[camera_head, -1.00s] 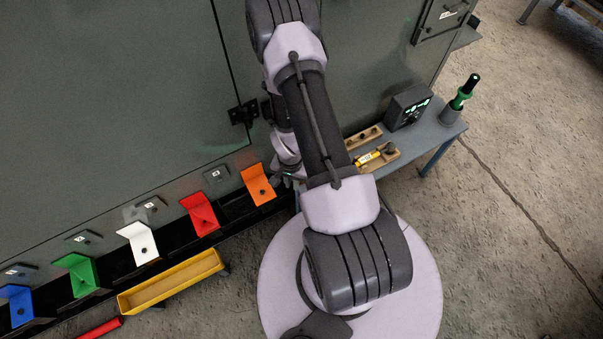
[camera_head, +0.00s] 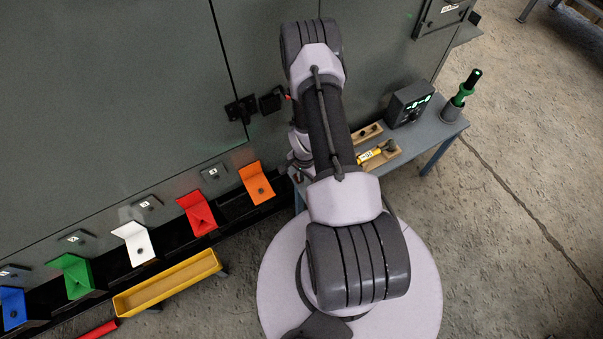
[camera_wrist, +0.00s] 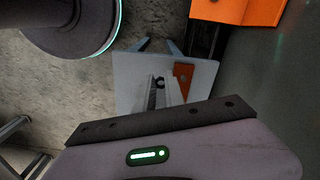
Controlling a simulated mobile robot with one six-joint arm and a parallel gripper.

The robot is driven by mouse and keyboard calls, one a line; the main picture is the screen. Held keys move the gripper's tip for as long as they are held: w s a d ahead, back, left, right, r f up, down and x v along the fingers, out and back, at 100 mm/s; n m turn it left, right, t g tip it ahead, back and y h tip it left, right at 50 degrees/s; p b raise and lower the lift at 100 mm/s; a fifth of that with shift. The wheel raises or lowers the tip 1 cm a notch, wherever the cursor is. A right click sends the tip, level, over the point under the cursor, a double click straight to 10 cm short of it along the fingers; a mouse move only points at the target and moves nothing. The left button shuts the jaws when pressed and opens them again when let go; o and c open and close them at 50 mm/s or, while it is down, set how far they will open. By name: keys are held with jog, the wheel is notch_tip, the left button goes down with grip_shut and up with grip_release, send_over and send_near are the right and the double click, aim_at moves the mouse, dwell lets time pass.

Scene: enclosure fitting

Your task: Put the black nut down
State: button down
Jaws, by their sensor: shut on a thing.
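The black nut (camera_wrist: 160,83) shows as a small dark ring at the tips of my gripper (camera_wrist: 161,88) in the wrist view. My gripper is shut on it, with the grey bench top (camera_wrist: 129,77) behind it in that view. How far the nut is above the bench I cannot tell. In the head view my arm covers most of the gripper and the nut cannot be made out. The grey bench (camera_head: 437,134) stands to the right of my arm there.
Two wooden holders (camera_head: 369,136) lie on the bench, one with a yellow item (camera_head: 371,155). A dark box with green lights (camera_head: 409,105) and a green-handled tool (camera_head: 463,91) stand further right. Coloured brackets, the orange one (camera_head: 255,181) nearest, line the enclosure (camera_head: 110,90). A yellow tray (camera_head: 168,283) lies lower left.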

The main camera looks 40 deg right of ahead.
jog(key=w, duration=0.1)
jog(key=w+d, duration=0.1)
jog(key=w+d+b, duration=0.1)
jog(key=shift+w+d+f, duration=0.15)
jog(key=shift+w+f, duration=0.1)
jog(key=shift+w, duration=0.1)
jog(key=f, duration=0.1)
jog(key=f+b, duration=0.2)
jog(key=shift+w+d+f, duration=0.15)
jog(key=shift+w, duration=0.1)
jog(key=shift+f+b, duration=0.35)
jog(key=shift+b, duration=0.15)
jog(key=shift+s+f, duration=0.1)
jog(key=c, duration=1.4)
grip_release()
jog(key=shift+s, duration=0.15)
